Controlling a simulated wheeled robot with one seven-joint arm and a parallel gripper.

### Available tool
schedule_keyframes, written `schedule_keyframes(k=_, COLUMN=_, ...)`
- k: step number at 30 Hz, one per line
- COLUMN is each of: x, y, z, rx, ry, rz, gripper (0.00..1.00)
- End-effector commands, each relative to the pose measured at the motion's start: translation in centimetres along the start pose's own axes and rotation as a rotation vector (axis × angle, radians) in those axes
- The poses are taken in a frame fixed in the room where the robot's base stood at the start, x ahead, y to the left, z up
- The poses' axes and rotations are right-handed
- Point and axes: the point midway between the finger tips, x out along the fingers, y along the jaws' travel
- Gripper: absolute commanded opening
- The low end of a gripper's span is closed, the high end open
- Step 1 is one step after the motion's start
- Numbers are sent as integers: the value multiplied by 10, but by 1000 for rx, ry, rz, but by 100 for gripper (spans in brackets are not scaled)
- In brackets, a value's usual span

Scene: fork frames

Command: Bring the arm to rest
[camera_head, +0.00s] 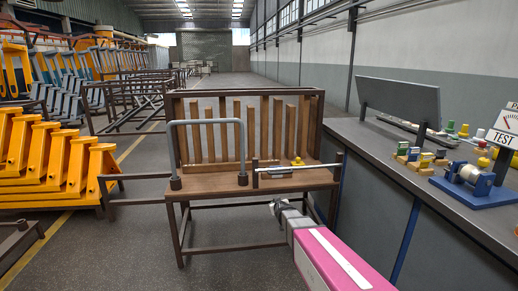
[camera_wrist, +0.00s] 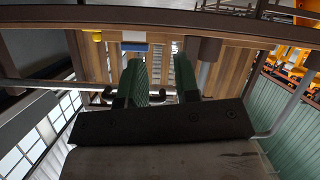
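My arm is pink with a white stripe and reaches in from the lower right of the head view. My gripper (camera_head: 279,207) is at its far end, in front of the wooden bench (camera_head: 208,185) and below its top edge. In the wrist view my gripper (camera_wrist: 161,84) has two green ribbed fingers standing apart, with nothing visible between them. The wooden slats show beyond the fingers in that view. In the head view the fingers are small and partly hard to make out.
A long counter (camera_head: 374,140) with a blue tape stand (camera_head: 474,187) runs along the right. Yellow racks (camera_head: 50,165) stand at left. Open floor lies beyond.

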Motion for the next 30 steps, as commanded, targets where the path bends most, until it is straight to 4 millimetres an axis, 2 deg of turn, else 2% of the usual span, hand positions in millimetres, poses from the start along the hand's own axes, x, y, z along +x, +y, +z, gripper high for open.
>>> schedule_keyframes(k=1, x=-24, y=0, z=13, rx=23, ry=-74, rz=-35, gripper=29)
schedule_keyframes(k=8, x=-110, y=0, z=78, rx=140, ry=-458, rz=-142, gripper=29)
schedule_keyframes(k=12, x=-174, y=4, z=113, rx=215, ry=-708, rz=-152, gripper=29)
schedule_keyframes(k=15, x=-219, y=8, z=134, rx=266, ry=-874, rz=-135, gripper=29)
schedule_keyframes(k=18, x=-255, y=11, z=147, rx=305, ry=-1007, rz=-110, gripper=29)
schedule_keyframes(k=21, x=-280, y=14, z=156, rx=331, ry=-1097, rz=-86, gripper=29)
schedule_keyframes(k=24, x=-292, y=16, z=160, rx=344, ry=-1145, rz=-72, gripper=29)
schedule_keyframes(k=30, x=-294, y=16, z=160, rx=346, ry=-1154, rz=-69, gripper=29)
